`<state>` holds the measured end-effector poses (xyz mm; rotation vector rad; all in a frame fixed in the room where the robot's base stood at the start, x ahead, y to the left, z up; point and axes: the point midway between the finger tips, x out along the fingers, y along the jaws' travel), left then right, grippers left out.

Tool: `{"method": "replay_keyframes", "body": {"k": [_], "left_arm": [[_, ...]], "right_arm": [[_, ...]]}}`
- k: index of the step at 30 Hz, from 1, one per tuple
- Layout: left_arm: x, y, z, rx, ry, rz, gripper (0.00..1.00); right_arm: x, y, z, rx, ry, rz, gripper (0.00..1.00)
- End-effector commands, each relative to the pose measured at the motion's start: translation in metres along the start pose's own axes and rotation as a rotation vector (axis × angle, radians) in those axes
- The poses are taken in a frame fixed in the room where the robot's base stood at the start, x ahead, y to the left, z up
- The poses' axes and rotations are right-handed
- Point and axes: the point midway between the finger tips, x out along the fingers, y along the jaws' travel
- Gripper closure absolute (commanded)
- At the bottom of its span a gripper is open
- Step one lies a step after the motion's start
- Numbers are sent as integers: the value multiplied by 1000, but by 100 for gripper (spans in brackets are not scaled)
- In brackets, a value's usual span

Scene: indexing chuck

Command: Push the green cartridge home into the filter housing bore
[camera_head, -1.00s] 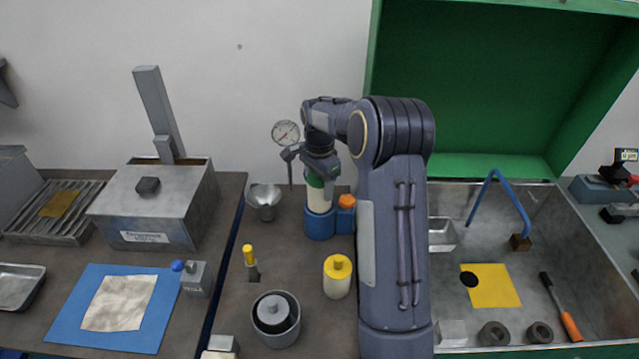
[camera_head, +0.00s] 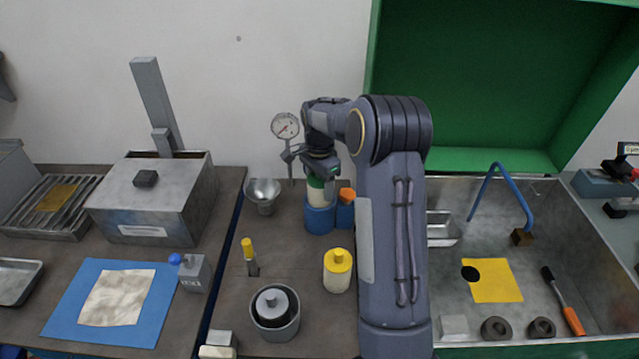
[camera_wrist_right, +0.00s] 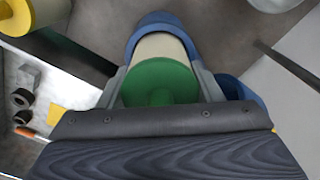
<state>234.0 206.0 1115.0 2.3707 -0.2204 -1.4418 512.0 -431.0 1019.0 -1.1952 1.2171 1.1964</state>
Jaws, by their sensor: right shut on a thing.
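The green cartridge (camera_head: 318,193) has a cream body and a green top. It stands upright with its lower part inside the blue filter housing (camera_head: 320,219), and a band of cream shows above the rim. My right gripper (camera_head: 320,172) reaches it from above and is shut on its upper part. In the right wrist view, the green top (camera_wrist_right: 160,82) sits between the two fingers, with the blue housing (camera_wrist_right: 158,20) around the cream body beyond. The bore's inside is hidden. My left gripper is not in view.
An orange-topped part (camera_head: 347,195) adjoins the housing on the right. A dial gauge (camera_head: 285,127) and a metal cup (camera_head: 264,193) stand to the left. A yellow-capped cream cylinder (camera_head: 338,272) and a grey pot (camera_head: 274,325) stand in front.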

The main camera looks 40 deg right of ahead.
Motion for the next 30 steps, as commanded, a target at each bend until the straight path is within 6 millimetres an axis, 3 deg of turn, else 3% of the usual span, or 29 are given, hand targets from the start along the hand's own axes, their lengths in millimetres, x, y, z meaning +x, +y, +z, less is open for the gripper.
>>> {"method": "replay_keyframes", "body": {"k": [11, 12, 18, 26, 30], "left_arm": [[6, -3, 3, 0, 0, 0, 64], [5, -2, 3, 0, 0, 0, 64], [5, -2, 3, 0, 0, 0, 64], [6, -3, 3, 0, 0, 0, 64], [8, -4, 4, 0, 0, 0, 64]], "right_arm": [[10, 0, 0, 0, 0, -1, 68], [10, 0, 0, 0, 0, -1, 38], [10, 0, 0, 0, -1, 2, 16], [10, 1, 1, 0, -2, 4, 16], [-3, 0, 0, -1, 0, -1, 16]]}}
